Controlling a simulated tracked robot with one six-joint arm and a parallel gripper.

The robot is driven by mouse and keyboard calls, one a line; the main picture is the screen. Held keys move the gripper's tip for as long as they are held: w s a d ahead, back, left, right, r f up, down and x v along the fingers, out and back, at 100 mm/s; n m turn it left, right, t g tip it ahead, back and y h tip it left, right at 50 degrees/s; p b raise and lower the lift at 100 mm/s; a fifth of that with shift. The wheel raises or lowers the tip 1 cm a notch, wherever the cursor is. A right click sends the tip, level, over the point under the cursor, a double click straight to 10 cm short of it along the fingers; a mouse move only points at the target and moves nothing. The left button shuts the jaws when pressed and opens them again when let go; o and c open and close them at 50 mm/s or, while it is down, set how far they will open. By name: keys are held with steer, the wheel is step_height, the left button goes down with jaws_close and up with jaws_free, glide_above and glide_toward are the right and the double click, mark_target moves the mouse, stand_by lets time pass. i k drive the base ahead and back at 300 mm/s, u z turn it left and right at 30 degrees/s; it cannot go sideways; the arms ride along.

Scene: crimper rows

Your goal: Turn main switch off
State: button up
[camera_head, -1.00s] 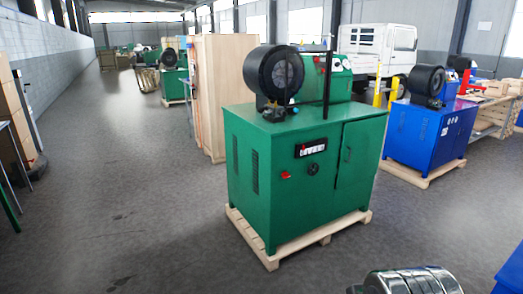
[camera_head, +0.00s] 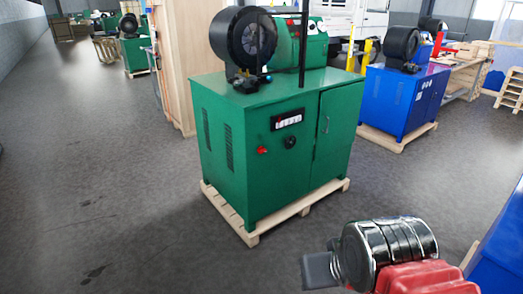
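A green crimping machine (camera_head: 285,165) stands on a pallet near the middle of the view. Its front carries a black rotary knob (camera_head: 291,142), a small red knob or button (camera_head: 262,150) and a dark display panel (camera_head: 288,119) above them. No lettering is readable, so I cannot tell for certain which control is the main switch; its position is too small to read.
At the lower right is a shiny dark cylinder (camera_head: 385,250) on a red body; I cannot tell whether it is mine. A blue machine (camera_head: 403,103) stands at the right and a blue surface (camera_head: 502,250) at the lower right edge. Open floor (camera_head: 110,220) lies left.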

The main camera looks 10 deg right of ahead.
mark_target(260, 149)
steer(key=u, duration=0.3)
steer(key=i, duration=0.7)
steer(key=u, duration=0.65)
steer(key=i, duration=1.4)
steer(key=z, duration=0.5)
steer(key=i, duration=0.7)
steer(key=z, duration=0.6)
steer(key=i, duration=0.45)
steer(key=z, duration=0.25)
